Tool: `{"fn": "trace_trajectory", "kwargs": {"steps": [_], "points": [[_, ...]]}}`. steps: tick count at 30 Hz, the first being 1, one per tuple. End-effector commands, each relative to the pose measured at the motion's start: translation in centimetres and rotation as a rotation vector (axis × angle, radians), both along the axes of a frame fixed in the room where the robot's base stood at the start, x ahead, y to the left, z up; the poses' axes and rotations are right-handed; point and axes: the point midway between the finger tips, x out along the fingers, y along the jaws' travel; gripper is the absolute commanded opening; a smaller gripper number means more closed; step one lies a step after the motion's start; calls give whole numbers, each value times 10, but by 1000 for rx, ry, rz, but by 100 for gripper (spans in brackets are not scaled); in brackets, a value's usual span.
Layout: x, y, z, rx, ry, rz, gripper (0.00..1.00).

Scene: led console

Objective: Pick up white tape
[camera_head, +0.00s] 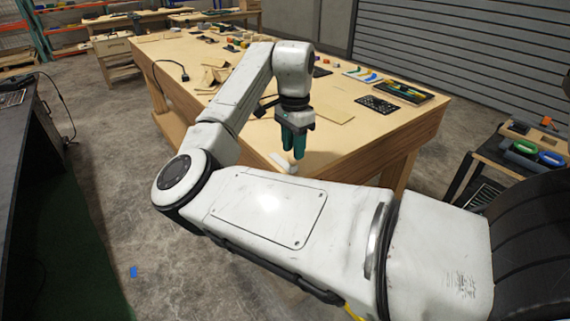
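A small white object (283,164), which looks like the white tape, lies on the wooden table (340,155) close to its near corner. It is small in the picture, and its exact shape is hard to make out. My gripper (297,156) hangs from the arm with its teal fingers pointing down, just above and slightly right of the white object in the picture. The gripper appears apart from it. The fingers look close together, and whether there is a gap between them is unclear.
A dark board (377,105), a black tray (404,92) and colored tools lie at the table's right side. Wood pieces (214,76) lie further back. A side stand (520,160) with tools is at right. A dark desk (20,150) is at left. Floor between is mostly clear.

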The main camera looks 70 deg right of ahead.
Motion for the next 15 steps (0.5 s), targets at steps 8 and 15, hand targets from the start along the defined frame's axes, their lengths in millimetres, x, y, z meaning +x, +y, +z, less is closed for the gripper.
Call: {"fn": "trace_trajectory", "kwargs": {"steps": [8,15], "points": [[1,2,-25,1,2,1,36],[1,2,-54,-3,-1,2,36]]}}
